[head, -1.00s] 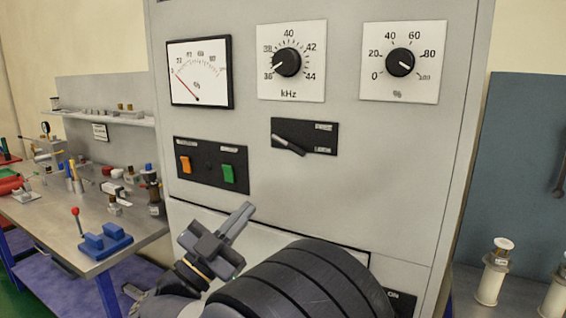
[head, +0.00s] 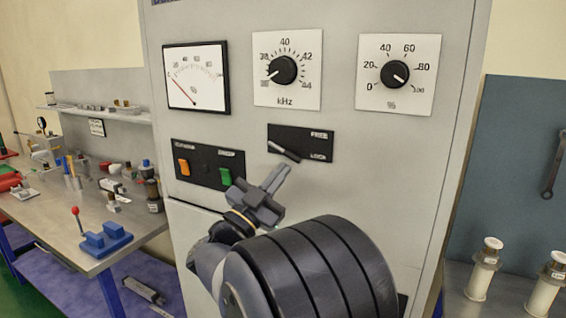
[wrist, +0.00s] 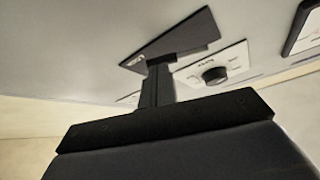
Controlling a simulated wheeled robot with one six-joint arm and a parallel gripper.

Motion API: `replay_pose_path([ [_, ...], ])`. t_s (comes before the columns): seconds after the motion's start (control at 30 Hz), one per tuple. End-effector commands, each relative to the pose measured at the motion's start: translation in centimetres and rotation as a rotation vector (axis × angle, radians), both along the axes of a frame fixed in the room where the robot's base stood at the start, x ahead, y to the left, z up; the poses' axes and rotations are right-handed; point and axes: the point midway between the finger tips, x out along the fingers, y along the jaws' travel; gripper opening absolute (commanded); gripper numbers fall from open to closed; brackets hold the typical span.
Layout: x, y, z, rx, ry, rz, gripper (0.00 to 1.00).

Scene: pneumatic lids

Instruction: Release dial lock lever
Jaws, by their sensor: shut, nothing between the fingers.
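The lock lever (head: 284,151) is a grey bar on a black plate (head: 300,136) on the cabinet front. In the head view it slants down to the right, with its free end towards the lower label, LOCK; the upper label reads FREE. My gripper (head: 279,172) is shut and empty, with its tips just below the lever. I cannot tell whether they touch it. In the wrist view my gripper (wrist: 160,66) points at the black plate (wrist: 185,33), and the lever cannot be made out behind the fingers.
Above the plate are the kHz dial (head: 283,70), the percent dial (head: 395,73) and a needle meter (head: 196,78). A panel with an orange button (head: 183,167) and a green button (head: 226,177) is close left of my gripper. A cluttered workbench (head: 60,215) stands at left.

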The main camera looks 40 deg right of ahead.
Motion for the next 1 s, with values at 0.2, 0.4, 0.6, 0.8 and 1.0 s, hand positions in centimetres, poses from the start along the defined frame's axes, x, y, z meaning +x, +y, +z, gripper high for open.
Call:
replay_pose_path([
  [0.2,0.16,-1.25,0.76,0.0,0.001,-0.001,0.0],
  [0.4,0.18,-1.29,0.72,0.0,0.0,0.0,0.0],
  [0.6,0.16,-1.28,0.74,-0.001,0.002,0.001,0.0],
  [0.8,-0.05,-1.33,0.97,-0.017,0.037,-0.001,0.0],
  [1.0,-0.15,-1.38,1.11,-0.027,0.062,0.0,0.0],
])
